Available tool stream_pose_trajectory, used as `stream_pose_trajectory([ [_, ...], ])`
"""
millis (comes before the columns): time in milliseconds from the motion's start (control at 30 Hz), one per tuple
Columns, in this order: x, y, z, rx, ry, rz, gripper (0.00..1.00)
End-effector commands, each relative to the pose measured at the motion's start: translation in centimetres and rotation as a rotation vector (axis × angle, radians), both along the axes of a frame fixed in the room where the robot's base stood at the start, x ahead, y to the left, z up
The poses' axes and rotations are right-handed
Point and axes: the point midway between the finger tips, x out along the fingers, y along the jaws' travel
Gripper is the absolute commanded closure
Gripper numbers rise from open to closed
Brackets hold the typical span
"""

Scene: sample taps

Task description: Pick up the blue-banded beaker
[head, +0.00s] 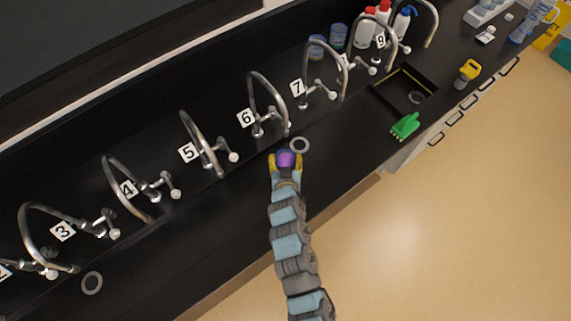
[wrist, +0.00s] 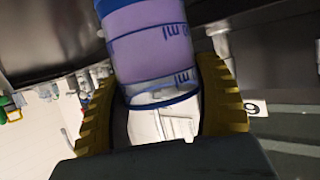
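The blue-banded beaker (wrist: 155,50) is clear, with purple liquid inside, blue markings and a blue band near the top of the wrist view. It sits between the two yellow ridged fingers of my gripper (wrist: 160,95), which close on its sides. Its top is cut off by the frame edge. In the head view, the purple of the beaker (head: 286,159) shows between the yellow fingertips of my gripper (head: 285,162), over the black bench in front of tap 6 (head: 268,105). I cannot tell its height above the bench.
A row of curved numbered taps runs along the bench. A black sink (head: 404,91), green glove-like item (head: 405,126) and yellow-topped item (head: 467,73) are to the right. Bottles (head: 374,25) stand at the back.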

Motion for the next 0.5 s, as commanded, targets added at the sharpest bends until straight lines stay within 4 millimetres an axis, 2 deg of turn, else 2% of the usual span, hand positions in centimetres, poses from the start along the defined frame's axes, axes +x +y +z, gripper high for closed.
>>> stream_pose_trajectory([
  [500,0.02,-0.01,0.22,0.000,-0.001,0.000,0.73],
])
